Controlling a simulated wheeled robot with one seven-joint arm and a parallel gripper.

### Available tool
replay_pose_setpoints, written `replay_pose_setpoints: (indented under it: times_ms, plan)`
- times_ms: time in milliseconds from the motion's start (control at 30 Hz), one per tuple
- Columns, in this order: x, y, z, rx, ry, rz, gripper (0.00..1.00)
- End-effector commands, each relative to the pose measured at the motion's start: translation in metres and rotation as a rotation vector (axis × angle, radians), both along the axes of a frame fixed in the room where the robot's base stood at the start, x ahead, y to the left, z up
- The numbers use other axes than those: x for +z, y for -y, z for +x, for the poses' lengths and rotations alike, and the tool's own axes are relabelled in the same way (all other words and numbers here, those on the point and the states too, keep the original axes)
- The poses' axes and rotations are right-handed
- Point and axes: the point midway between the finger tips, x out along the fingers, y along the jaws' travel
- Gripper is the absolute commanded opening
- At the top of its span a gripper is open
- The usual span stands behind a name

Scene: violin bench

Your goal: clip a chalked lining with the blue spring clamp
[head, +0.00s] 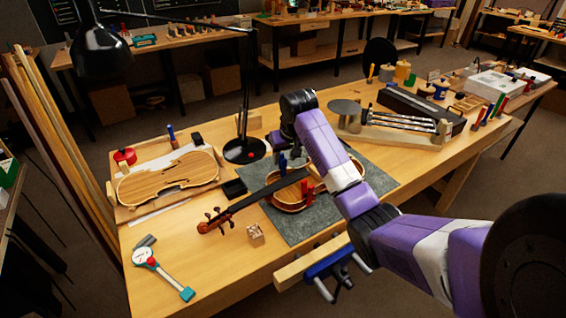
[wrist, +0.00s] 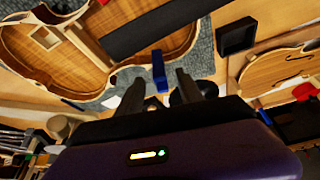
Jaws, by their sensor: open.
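An open violin body (head: 290,204) lies on the grey mat (head: 372,171) on the bench; its inside and rim linings show in the wrist view (wrist: 60,62). The blue spring clamp (head: 283,163) is upright near the body's far edge. In the wrist view the clamp (wrist: 160,72) shows between the fingers of my gripper (wrist: 161,86), which is open. I cannot tell whether the fingers touch it. A whitish mark, perhaps chalk, (wrist: 112,102) shows beside the body's rim.
A black-necked scroll piece (head: 245,204) lies across the body. A small black tray (head: 234,188) and the lamp base (head: 244,150) are close on the left. A violin plate (head: 168,180) lies farther left. The bench's front left is mostly clear around a dial gauge (head: 145,257).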

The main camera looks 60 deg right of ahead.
Motion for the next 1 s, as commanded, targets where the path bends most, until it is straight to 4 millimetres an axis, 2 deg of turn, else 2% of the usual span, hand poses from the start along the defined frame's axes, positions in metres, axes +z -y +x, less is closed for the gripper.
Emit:
replay_pose_setpoints:
  times_ms: [100,267,900,1000]
  plan:
    - [0.016,-0.004,-0.004,0.0,0.001,-0.001,0.43]
    - [0.026,-0.007,-0.008,0.0,0.001,-0.001,0.43]
    - [0.028,-0.007,-0.009,0.001,0.0,-0.002,0.43]
    - [0.03,-0.004,-0.004,0.007,0.019,-0.017,0.43]
